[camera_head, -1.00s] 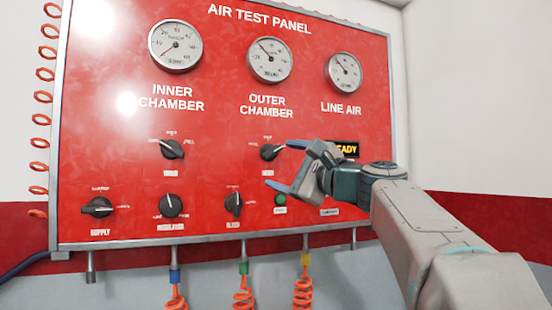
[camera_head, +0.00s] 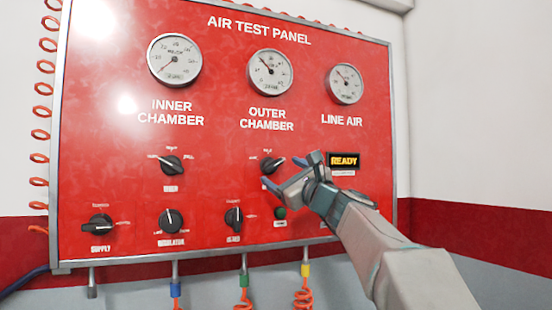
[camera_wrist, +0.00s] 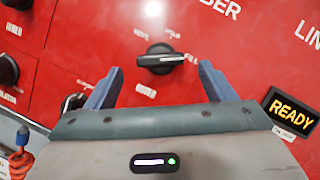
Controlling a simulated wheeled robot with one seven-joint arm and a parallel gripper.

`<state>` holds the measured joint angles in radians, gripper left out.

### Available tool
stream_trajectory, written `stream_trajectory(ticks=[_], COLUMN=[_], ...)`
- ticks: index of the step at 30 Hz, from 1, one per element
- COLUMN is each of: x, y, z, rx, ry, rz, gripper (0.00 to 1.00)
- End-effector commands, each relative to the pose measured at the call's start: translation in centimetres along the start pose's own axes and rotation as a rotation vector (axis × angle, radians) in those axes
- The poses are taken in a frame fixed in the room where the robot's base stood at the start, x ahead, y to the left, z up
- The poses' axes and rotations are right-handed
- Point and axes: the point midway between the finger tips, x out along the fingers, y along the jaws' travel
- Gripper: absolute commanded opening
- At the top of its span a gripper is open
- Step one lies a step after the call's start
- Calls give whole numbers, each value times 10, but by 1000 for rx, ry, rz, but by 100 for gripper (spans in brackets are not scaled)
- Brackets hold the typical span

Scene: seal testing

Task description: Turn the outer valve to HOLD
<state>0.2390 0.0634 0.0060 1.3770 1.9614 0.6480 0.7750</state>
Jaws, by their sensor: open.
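The outer valve is a black knob (camera_head: 272,165) on the red panel, below the outer chamber gauge (camera_head: 270,73). In the wrist view the knob (camera_wrist: 160,58) lies about level, its white pointer end toward the label at the right; the small labels around it are hard to read. My gripper (camera_head: 286,176) is open in front of the knob in the head view and partly covers the area beside and below it. In the wrist view the blue fingertips of my gripper (camera_wrist: 162,70) are on either side of the knob, a little below it, with gaps on both sides.
The inner valve knob (camera_head: 171,165) is to the left. The supply knob (camera_head: 101,224), regulator knob (camera_head: 171,219) and another knob (camera_head: 234,217) form the lower row. A green button (camera_head: 280,213) sits below my gripper. A READY display (camera_head: 344,160) is at the right.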

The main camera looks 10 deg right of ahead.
Motion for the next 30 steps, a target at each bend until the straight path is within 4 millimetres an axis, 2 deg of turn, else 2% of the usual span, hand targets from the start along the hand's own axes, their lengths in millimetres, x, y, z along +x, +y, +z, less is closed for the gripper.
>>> stream_trajectory(ticks=[1, 3, 7, 19, 24, 30], x=[12, 22, 34, 39, 39, 39], y=[-2, -2, 0, 0, 0, 1], z=[3, 2, 1, 0, 0, 0], rx=[2, 2, 0, -1, -1, -5], ry=[0, 1, 0, 0, 0, 0], rz=[2, 2, 2, 1, 1, 3], gripper=[76, 76, 76, 76, 32, 32])
